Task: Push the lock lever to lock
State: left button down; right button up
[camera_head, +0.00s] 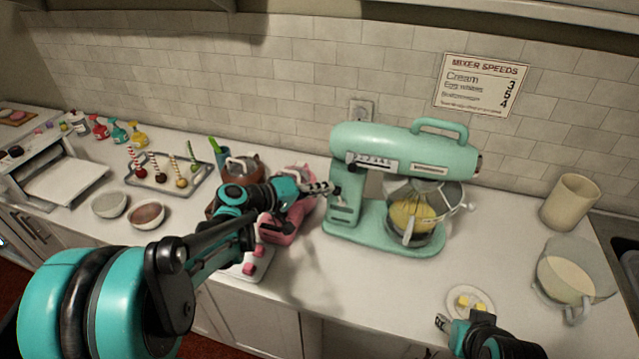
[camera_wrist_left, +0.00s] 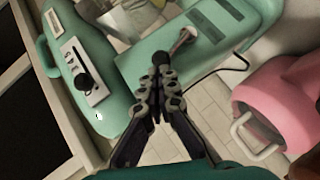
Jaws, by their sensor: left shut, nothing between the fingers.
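The mint-green stand mixer (camera_head: 405,155) stands on the counter, its bowl of yellow mix in place. In the left wrist view the lock lever (camera_wrist_left: 183,40) is a metal rod with a black ball knob, standing out from the mixer's stand. My left gripper (camera_head: 328,188) is shut and empty at the left side of the stand. Its fingertips (camera_wrist_left: 157,78) are right at the black knob; whether they touch it I cannot tell. The speed slider (camera_wrist_left: 83,82) is on the mixer head. My right gripper (camera_head: 443,322) is low at the front edge, its jaw opening unclear.
A pink mixer (camera_wrist_left: 275,110) stands close beside the left gripper. A plate with yellow pieces (camera_head: 470,302), a pitcher (camera_head: 567,275) and a beige canister (camera_head: 570,203) are at the right. A tray of cake pops (camera_head: 170,175) is at the left. Counter before the mixer is clear.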

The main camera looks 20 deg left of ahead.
pick_arm(q)
jog(key=d+r+m+y+p, duration=0.1)
jog(key=d+y+p, duration=0.1)
jog(key=p, duration=0.1)
jog(key=shift+d+r+m+g, duration=0.1)
jog(key=shift+r+m+g, duration=0.1)
jog(key=shift+m+g, duration=0.15)
jog(key=shift+d+m+y+p, duration=0.35)
jog(key=shift+d+y+p, duration=0.15)
jog(key=shift+d+p, duration=0.05)
jog(key=shift+a+f, duration=0.15)
jog(key=shift+f, duration=0.05)
jog(key=shift+r, duration=0.1)
jog(key=shift+r+p, duration=0.45)
jog(key=shift+r, duration=0.25)
